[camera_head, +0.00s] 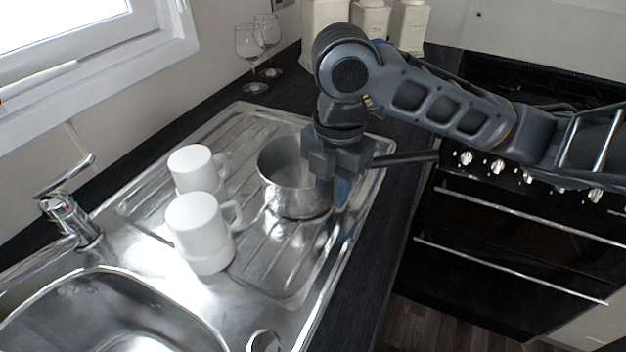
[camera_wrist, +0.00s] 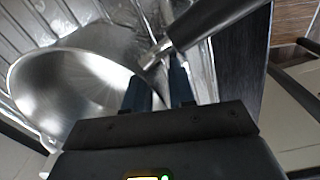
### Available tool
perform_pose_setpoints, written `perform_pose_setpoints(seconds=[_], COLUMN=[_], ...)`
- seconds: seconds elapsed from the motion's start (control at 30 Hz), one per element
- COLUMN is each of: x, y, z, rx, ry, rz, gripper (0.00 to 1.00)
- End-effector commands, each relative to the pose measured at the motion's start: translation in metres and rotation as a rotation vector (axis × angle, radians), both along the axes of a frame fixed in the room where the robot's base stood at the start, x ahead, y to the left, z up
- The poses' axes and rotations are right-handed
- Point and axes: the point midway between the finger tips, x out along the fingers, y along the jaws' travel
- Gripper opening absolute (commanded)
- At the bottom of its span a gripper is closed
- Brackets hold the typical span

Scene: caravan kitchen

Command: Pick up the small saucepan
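The small saucepan (camera_head: 297,200) is a shiny metal pot standing upright on the draining board. Its dark handle (camera_head: 405,158) points right, towards the cooker. In the wrist view the pan (camera_wrist: 72,85) fills the left side, and the handle (camera_wrist: 215,20) runs to the upper right. My gripper (camera_head: 334,195) points down at the pan's handle side. In the wrist view its two fingers (camera_wrist: 158,92) are apart, close to the rim where the handle joins. Part of the rim is hidden behind them; I cannot tell whether they touch it.
White mugs (camera_head: 200,232) stand left of the pan on the draining board (camera_head: 285,285). The sink (camera_head: 95,310) and tap (camera_head: 72,215) are at the lower left. Wine glasses (camera_head: 250,45) and white canisters (camera_head: 372,18) stand behind. The black cooker (camera_head: 520,240) is at the right.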

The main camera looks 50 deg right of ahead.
Motion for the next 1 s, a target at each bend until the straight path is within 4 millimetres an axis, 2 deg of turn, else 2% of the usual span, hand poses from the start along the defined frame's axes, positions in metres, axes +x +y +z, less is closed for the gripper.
perform_pose_setpoints(seconds=[0.03,0.23,1.0], x=[0.0000,0.0000,0.0000], y=[0.0000,0.0000,-0.0003], z=[0.0001,0.0002,0.0054], rx=[0.000,0.000,-0.001], ry=[0.000,0.000,0.000], rz=[0.000,0.000,0.000], gripper=[0.19,0.00,0.00])
